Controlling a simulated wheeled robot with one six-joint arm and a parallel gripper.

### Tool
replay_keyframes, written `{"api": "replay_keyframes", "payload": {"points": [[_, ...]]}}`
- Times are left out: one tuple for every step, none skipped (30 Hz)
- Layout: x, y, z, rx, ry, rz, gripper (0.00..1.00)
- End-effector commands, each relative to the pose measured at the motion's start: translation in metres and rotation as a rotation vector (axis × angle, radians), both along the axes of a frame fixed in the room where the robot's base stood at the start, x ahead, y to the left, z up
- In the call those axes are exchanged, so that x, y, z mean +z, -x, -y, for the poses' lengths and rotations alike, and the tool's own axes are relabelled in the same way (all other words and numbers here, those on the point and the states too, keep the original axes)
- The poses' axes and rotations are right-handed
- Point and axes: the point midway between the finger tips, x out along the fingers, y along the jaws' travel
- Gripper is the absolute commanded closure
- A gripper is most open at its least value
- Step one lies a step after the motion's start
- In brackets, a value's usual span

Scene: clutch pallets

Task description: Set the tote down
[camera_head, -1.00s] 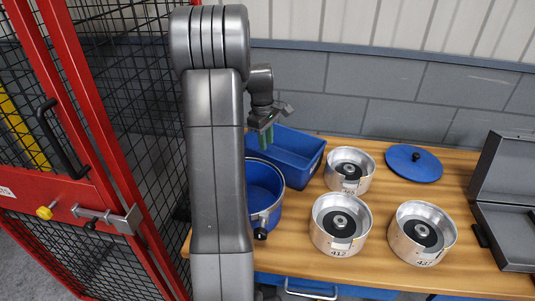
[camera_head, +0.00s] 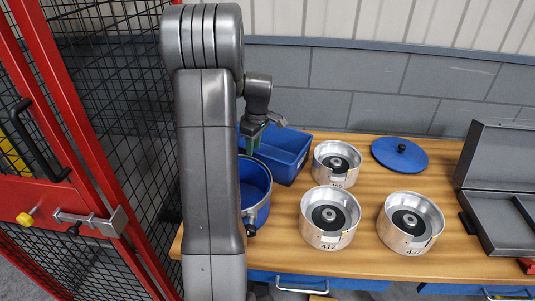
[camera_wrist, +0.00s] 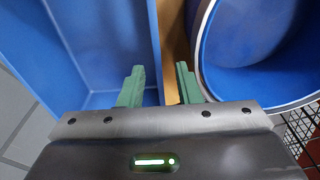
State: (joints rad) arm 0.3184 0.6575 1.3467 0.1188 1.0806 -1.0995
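The blue tote (camera_head: 290,163) is an open box on the wooden bench, behind the blue pot. My gripper (camera_head: 252,142) is at the tote's near left side, partly hidden by my arm. In the wrist view, the green fingers of my gripper (camera_wrist: 159,86) are spread apart. The side wall of the tote (camera_wrist: 151,40) runs between them. The left finger is over the tote's inside and the right finger is over the gap beside it. Neither finger visibly presses on the wall. The tote looks empty, though my arm hides its left end.
A blue pot (camera_head: 256,184) stands close beside the tote; its rim (camera_wrist: 203,45) is near the right finger. Several metal clutch drums, including one marked 412 (camera_head: 330,218), a blue lid (camera_head: 400,158) and a grey case (camera_head: 500,205) fill the right. A red cage (camera_head: 75,130) stands left.

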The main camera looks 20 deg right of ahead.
Motion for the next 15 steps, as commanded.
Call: {"api": "replay_keyframes", "payload": {"points": [[-0.002, 0.000, 0.000, 0.000, -0.001, -0.001, 0.69], [-0.004, 0.000, 0.000, 0.000, -0.001, -0.001, 0.69], [-0.007, -0.001, 0.001, 0.000, -0.001, -0.001, 0.69], [-0.011, -0.001, 0.001, 0.000, 0.000, -0.001, 0.69], [-0.015, -0.001, 0.002, 0.000, -0.001, -0.003, 0.69], [-0.021, -0.001, 0.003, 0.000, -0.001, -0.003, 0.69], [-0.025, -0.001, 0.003, 0.000, -0.001, -0.003, 0.69], [-0.029, -0.002, 0.004, -0.001, -0.001, -0.004, 0.69], [-0.036, -0.002, 0.004, 0.000, -0.002, -0.004, 0.69], [-0.040, -0.003, 0.003, 0.000, -0.001, -0.003, 0.69], [-0.043, -0.003, 0.003, 0.000, -0.001, -0.002, 0.69], [-0.047, -0.004, 0.003, 0.000, -0.001, -0.002, 0.69], [-0.050, -0.004, 0.003, 0.000, 0.000, -0.001, 0.69], [-0.051, -0.004, 0.003, 0.000, 0.000, 0.000, 0.69], [-0.053, -0.005, 0.003, 0.000, 0.001, 0.001, 0.69]]}}
